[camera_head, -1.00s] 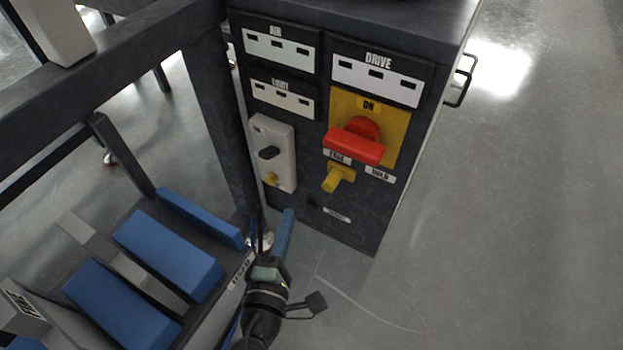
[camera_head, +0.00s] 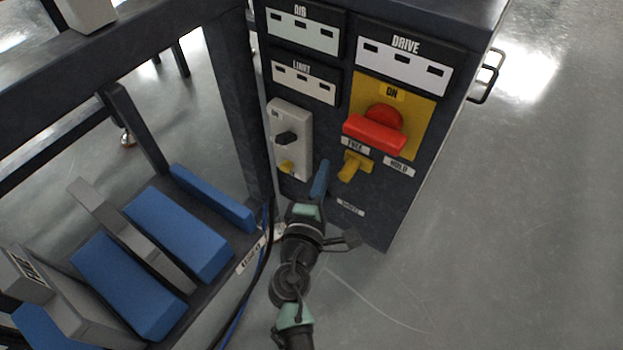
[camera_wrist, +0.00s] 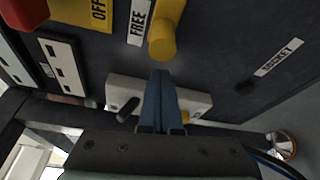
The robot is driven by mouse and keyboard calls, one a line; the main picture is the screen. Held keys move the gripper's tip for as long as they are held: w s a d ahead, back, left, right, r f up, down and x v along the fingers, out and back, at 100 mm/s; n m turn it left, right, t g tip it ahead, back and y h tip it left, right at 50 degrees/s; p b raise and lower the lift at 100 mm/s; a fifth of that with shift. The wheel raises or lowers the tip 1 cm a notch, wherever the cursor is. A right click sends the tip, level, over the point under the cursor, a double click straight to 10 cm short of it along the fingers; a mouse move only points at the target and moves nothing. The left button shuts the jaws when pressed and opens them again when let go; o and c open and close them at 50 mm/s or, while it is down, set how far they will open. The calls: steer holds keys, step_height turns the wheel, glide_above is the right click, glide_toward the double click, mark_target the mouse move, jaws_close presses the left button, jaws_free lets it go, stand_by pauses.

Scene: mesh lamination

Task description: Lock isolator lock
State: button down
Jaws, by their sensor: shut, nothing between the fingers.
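The yellow isolator lock (camera_head: 353,166) is a small peg-like handle on the dark cabinet front, below the red isolator handle (camera_head: 374,134) on its yellow plate. A FREE label (camera_head: 355,146) is above it and a HOLD label (camera_head: 399,167) to its right. In the wrist view the lock (camera_wrist: 165,36) is just beyond my fingertips, beside the FREE label (camera_wrist: 138,22). My gripper (camera_head: 322,168) has its blue fingers together and empty, a little left of the lock and slightly lower in the head view. I see no clear contact with the lock.
A grey switch box (camera_head: 289,128) with a dark knob and a small yellow knob is left of the lock. A frame rack with blue pads (camera_head: 180,232) stands at the left. Cables run beside my arm. Floor right of the cabinet is clear.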

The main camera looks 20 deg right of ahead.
mark_target(369, 172)
steer(key=shift+s+d+r, duration=0.25)
steer(key=shift+s+d, duration=0.3)
steer(key=shift+s, duration=0.2)
steer(key=s+d, duration=0.4)
steer(key=s, duration=0.1)
steer(key=shift+s+d+p, duration=0.15)
steer(key=shift+p, duration=0.25)
